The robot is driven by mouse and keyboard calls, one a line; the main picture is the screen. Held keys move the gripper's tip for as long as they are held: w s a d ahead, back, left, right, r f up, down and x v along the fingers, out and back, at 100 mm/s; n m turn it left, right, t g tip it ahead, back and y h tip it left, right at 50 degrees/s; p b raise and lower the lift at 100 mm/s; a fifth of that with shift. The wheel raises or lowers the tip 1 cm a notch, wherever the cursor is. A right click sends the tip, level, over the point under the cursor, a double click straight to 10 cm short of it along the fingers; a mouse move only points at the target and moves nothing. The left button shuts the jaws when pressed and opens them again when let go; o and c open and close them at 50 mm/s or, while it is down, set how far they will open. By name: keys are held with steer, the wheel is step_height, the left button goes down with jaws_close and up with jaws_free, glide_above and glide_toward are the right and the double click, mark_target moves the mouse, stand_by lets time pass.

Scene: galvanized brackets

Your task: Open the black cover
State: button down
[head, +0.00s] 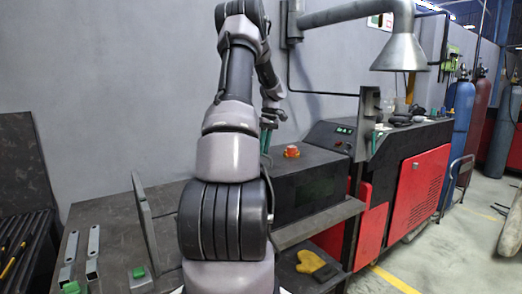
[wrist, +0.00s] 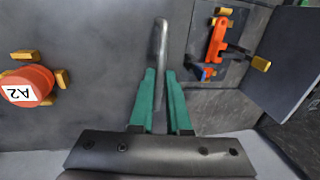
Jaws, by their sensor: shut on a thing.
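The black cover appears to be the dark box-like housing (head: 310,160) right of my arm in the head view, with its dark top (wrist: 90,100) filling the left of the wrist view. A thin grey metal handle or bar (wrist: 161,45) stands up between my green fingers. My gripper (wrist: 161,80) is shut on this bar; its fingertips are at the bar's lower part in the wrist view. In the head view my gripper (head: 267,135) is small and partly hidden by my arm. I cannot tell whether the cover is raised.
A recess with an orange clamp (wrist: 217,40) and a dark upright panel (wrist: 288,60) lie right in the wrist view.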

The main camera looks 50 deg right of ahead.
steer(key=c, duration=0.9)
jaws_free()
steer(key=r, duration=0.3)
steer(key=d+r, duration=0.1)
steer(key=r, duration=0.3)
steer(key=d+r, duration=0.1)
steer(key=r, duration=0.2)
steer(key=shift+s+r, duration=0.25)
steer(key=shift+r, duration=0.1)
